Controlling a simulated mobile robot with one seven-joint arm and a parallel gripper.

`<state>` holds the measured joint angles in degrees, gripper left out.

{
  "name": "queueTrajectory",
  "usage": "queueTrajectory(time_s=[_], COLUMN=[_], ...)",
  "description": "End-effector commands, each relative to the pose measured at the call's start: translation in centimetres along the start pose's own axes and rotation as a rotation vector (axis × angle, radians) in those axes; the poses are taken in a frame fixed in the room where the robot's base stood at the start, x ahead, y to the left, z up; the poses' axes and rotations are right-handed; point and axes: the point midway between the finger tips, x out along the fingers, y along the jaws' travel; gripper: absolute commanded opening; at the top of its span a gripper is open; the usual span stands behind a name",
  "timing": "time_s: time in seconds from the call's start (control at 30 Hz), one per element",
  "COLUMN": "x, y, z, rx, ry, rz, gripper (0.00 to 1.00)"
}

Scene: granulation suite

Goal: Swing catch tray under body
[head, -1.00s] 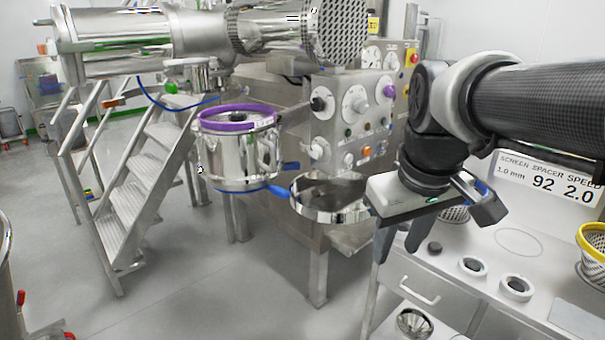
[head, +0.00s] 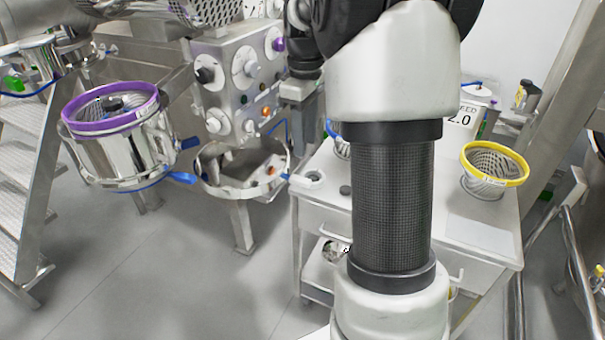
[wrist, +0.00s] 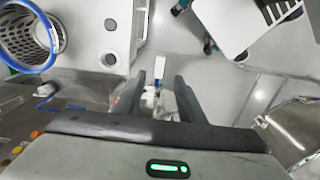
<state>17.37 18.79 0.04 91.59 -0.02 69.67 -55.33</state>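The catch tray (head: 228,190) is a shallow round steel pan on the front of the machine, to the right of the body and not under it. A white and blue handle (head: 302,182) sticks out from its right side. The body (head: 120,155) is a steel pot with a purple ring (head: 110,108) on top. My gripper (wrist: 160,95) is open, its two dark fingers pointing down above the handle's level. A white and blue handle-like piece (wrist: 161,76) shows between and beyond the fingers. I cannot tell whether they touch it. My arm hides part of the trolley.
The control panel (head: 235,85) with dials and buttons stands close behind the tray. The white trolley (head: 480,235) is close on the right, carrying a yellow-rimmed screen (head: 494,164) and a blue-rimmed screen (wrist: 28,42). Steps (head: 22,200) stand at left. The front floor is open.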

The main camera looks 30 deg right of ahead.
Motion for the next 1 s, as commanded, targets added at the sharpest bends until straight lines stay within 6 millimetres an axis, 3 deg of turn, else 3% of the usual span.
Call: queueTrajectory(time_s=[0.3,0.5,0.93,1.0], x=[7.1,9.9,11.0,11.0], y=[-0.1,0.0,0.0,0.0], z=[0.0,0.0,0.0,0.0], rx=[0.001,0.001,0.001,0.001], ry=[-0.002,0.000,0.001,0.001], rz=[-0.003,-0.001,0.001,0.001], gripper=[0.36,0.36,0.36,0.28])
